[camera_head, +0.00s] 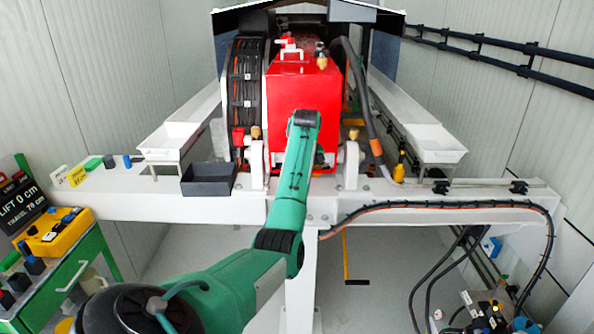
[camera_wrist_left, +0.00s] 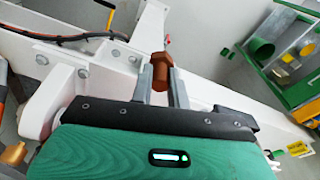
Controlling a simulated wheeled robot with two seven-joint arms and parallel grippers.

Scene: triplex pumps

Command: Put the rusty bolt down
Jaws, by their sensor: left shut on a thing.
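The rusty bolt (camera_wrist_left: 160,70) is brown with a hex head and shows in the left wrist view. My left gripper (camera_wrist_left: 161,82) is shut on it, with one grey finger on each side. Below the bolt in that view is the white beam. In the head view my green left arm reaches up the middle to the front of the red pump housing (camera_head: 300,85); its fingers and the bolt are hidden there. My right gripper is in neither view.
A dark empty tray (camera_head: 208,180) sits on the white beam (camera_head: 150,205), left of my arm. White troughs (camera_head: 430,150) stand on both sides. A hose (camera_head: 365,95) hangs right of the pump. A green cart (camera_head: 70,270) stands at the left.

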